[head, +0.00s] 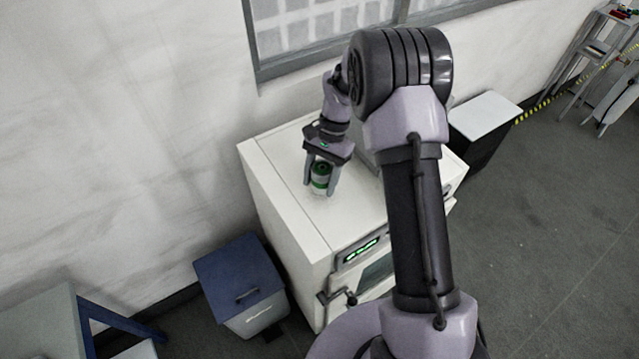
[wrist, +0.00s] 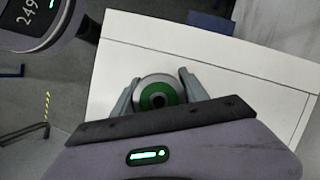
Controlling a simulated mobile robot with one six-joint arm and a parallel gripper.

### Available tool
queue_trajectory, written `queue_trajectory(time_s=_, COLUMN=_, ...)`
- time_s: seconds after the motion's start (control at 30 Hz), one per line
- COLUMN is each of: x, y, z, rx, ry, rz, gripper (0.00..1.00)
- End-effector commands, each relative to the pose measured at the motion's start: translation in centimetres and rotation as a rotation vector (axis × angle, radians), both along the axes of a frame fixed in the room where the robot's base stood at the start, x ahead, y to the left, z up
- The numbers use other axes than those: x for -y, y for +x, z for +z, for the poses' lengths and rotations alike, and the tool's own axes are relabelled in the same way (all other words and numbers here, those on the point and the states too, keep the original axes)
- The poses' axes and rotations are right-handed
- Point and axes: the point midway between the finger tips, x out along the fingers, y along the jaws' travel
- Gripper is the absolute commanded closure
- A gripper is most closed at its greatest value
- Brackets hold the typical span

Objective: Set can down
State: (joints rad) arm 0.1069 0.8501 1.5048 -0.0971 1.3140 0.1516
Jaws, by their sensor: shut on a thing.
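The can (head: 321,178) is green and pale, and stands upright between the fingers of my gripper (head: 321,184). It is over the white top of a cabinet (head: 278,160).
The cabinet front has a green-lit display (head: 361,250) and a handle. A blue-lidded bin (head: 240,278) stands to its left. A white-topped dark box (head: 486,118) stands beyond it at right. The cabinet top is clear around the can, and the wall is behind.

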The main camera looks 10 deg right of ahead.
Motion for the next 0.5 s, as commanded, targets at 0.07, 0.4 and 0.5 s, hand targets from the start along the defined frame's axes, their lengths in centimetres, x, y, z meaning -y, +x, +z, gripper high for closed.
queue_trajectory(time_s=0.07, x=0.1, y=0.5, z=-0.4, rx=-0.001, ry=0.001, rz=0.000, gripper=0.99)
queue_trajectory(time_s=0.4, x=0.1, y=0.5, z=-3.6, rx=0.000, ry=0.000, rz=-0.001, gripper=0.99)
queue_trajectory(time_s=0.5, x=0.1, y=0.5, z=-3.7, rx=0.000, ry=0.000, rz=-0.001, gripper=0.99)
